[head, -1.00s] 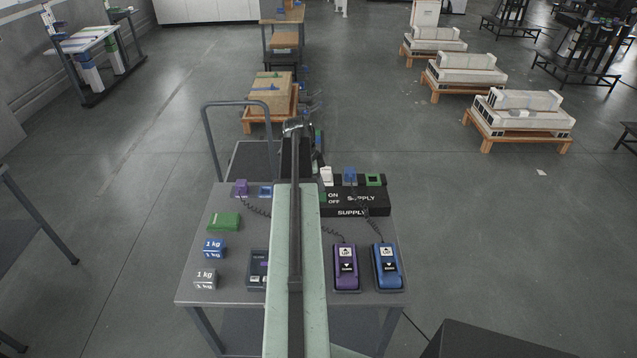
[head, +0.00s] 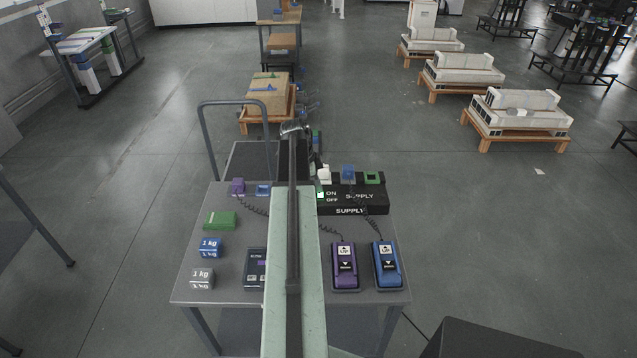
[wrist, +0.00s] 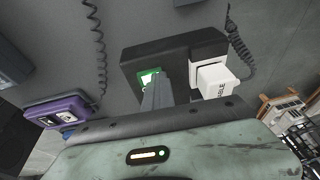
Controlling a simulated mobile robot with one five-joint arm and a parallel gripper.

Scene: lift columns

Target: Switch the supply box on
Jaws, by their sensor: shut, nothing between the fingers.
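The black supply box (head: 372,203) stands at the back right of the grey cart, marked ON, OFF and SUPPLY. Its green switch (head: 320,190) at the box's left end looks brightly lit. In the wrist view the switch (wrist: 148,77) glows green on the dark box (wrist: 180,50). My gripper (wrist: 157,92) is shut and empty, its narrow fingertips right at the switch and covering part of it. I cannot tell whether they touch it. In the head view my arm hides most of the gripper.
A white plug (head: 324,175), a blue plug (head: 348,172) and a green socket (head: 373,178) sit on the box. Purple (head: 344,266) and blue (head: 387,265) pendants with coiled cords lie in front. Weights (head: 211,247) and a green block (head: 220,220) lie left.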

